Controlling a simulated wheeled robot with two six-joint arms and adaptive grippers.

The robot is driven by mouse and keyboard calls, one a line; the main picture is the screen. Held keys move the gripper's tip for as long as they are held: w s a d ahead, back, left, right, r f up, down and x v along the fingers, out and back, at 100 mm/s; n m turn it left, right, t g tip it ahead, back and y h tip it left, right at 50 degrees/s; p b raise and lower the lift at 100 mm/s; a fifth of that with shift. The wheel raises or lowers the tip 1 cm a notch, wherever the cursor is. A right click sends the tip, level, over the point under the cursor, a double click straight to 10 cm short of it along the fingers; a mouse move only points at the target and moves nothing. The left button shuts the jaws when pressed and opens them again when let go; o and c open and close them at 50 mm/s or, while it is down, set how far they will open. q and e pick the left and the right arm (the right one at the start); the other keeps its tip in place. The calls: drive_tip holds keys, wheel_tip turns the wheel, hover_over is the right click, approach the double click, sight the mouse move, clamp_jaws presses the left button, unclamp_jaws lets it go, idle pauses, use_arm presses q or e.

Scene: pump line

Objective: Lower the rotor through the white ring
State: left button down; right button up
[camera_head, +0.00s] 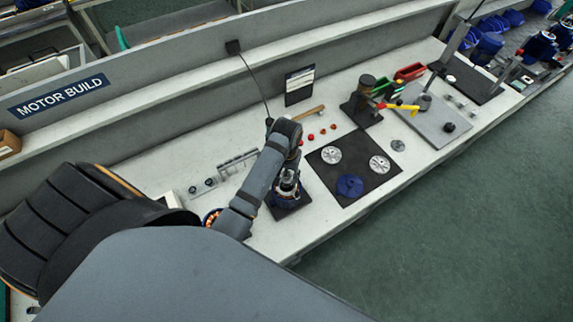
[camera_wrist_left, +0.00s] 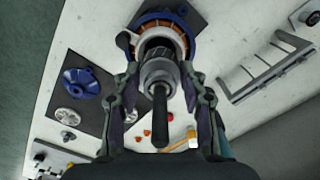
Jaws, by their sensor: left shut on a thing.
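My left gripper (camera_head: 288,176) is over the motor housing in the head view. In the left wrist view its two fingers (camera_wrist_left: 160,76) are shut on the rotor (camera_wrist_left: 159,92), a steel part with a dark shaft toward the camera. Beyond the rotor is the blue motor housing (camera_wrist_left: 186,36) with orange-brown windings; it also shows in the head view (camera_head: 287,201). A pale ring (camera_wrist_left: 125,40) shows at the housing's opening. The rotor's far end overlaps this opening; how deep it sits I cannot tell. My right gripper is in neither view.
The housing stands on a dark pad (camera_head: 296,208). To its right a black mat (camera_head: 352,151) holds a blue end cover (camera_head: 350,186) and two silver discs. A grey rack (camera_wrist_left: 265,73) lies at the other side. A dark press-like tool (camera_head: 362,98) stands farther right.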

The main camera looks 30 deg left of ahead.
use_arm(q)
drive_tip(key=shift+f+b, duration=0.65)
drive_tip(key=shift+f, duration=1)
drive_tip(key=c, duration=0.7)
unclamp_jaws()
drive_tip(key=shift+o, duration=0.2)
drive_tip(key=shift+o, duration=1.2)
drive_tip(key=shift+f, duration=0.1)
